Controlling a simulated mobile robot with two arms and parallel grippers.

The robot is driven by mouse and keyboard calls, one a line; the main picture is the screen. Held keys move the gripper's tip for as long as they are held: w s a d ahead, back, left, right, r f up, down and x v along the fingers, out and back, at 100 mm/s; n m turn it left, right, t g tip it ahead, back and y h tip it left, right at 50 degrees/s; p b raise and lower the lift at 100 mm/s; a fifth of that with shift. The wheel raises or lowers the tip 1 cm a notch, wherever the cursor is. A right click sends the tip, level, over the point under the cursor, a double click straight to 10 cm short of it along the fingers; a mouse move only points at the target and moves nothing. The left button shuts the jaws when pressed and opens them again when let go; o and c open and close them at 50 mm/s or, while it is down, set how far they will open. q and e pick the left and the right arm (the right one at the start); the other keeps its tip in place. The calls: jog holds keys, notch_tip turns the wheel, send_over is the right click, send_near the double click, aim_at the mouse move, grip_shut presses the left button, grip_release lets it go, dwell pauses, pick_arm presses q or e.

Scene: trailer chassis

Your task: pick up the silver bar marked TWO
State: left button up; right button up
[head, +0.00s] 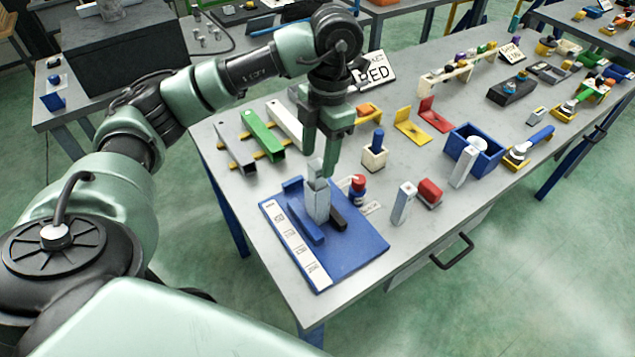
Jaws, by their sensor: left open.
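My left gripper (321,160) points down from above, its jaws open, over the blue fixture plate (355,252). A light silver bar (318,204) stands upright on the plate just below and between the fingertips, beside a blue rail and a black block. I cannot tell whether the fingers touch it. A second silver bar (403,203) stands upright on the table to the right of the plate. A third silver bar (463,167) stands by the blue box. The marks on the bars are too small to read, so I cannot tell which says TWO. My right gripper is not in view.
Green (263,132) and white channels lie behind. The table's front edge is close to the plate.

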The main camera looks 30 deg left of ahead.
aim_at(318, 163)
pick_arm(q)
jog(key=f+p, duration=0.1)
jog(key=f, duration=0.2)
jog(key=shift+s+f+p, duration=0.15)
jog(key=shift+s+p, duration=0.2)
jog(key=shift+f, duration=0.25)
grip_shut()
jog(key=shift+r, duration=0.1)
